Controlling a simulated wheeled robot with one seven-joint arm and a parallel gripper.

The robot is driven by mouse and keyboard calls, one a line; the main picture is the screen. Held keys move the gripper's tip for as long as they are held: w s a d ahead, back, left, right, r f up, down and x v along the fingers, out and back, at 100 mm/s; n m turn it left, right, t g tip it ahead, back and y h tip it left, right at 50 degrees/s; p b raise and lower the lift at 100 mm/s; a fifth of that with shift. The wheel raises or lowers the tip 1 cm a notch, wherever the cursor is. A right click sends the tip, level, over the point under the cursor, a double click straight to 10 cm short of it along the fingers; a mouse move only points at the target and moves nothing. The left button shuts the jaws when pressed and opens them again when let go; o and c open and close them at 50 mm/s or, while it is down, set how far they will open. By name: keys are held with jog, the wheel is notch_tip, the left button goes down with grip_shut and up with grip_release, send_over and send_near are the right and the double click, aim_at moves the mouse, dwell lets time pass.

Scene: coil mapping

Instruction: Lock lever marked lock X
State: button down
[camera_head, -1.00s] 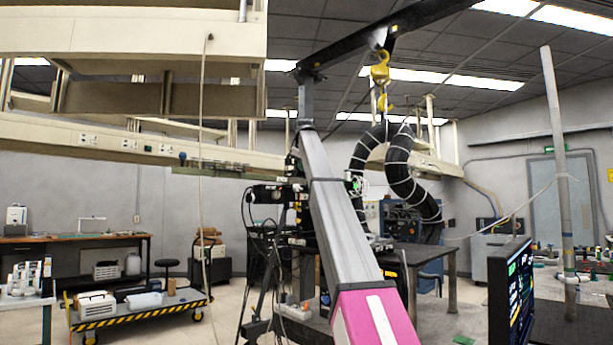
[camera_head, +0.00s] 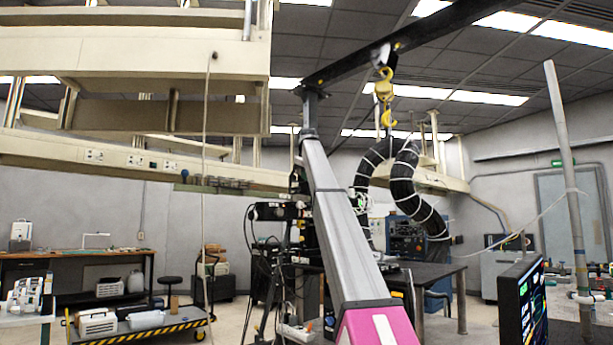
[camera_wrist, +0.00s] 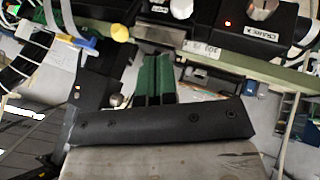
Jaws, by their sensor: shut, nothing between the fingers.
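In the wrist view, my gripper (camera_wrist: 154,64) shows as two dark green fingers side by side, shut and empty, pointing up the picture beyond a dark bar with screws. Just past the fingertips is the black mechanism (camera_wrist: 155,35) with metal blocks. A small white label (camera_wrist: 203,48) sits on a pale green rail, its text too small to read surely. A black block (camera_wrist: 260,20) with a silver knob carries another label. A yellow knob (camera_wrist: 120,33) is left of the fingers. I cannot tell which part is the lock X lever. The head view does not show my fingers clearly.
In the head view, a yellow hook (camera_head: 384,90) hangs above a thick black hose loop (camera_head: 403,185). A dark table (camera_head: 425,270) stands behind my arm, a monitor (camera_head: 520,300) at right, and a cart (camera_head: 140,325) at left. Floor shows between cart and table.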

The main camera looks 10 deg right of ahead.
jog(key=w+d+f, duration=0.3)
jog(key=w+f, duration=0.3)
jog(key=w, duration=0.1)
jog(key=shift+w, duration=0.3)
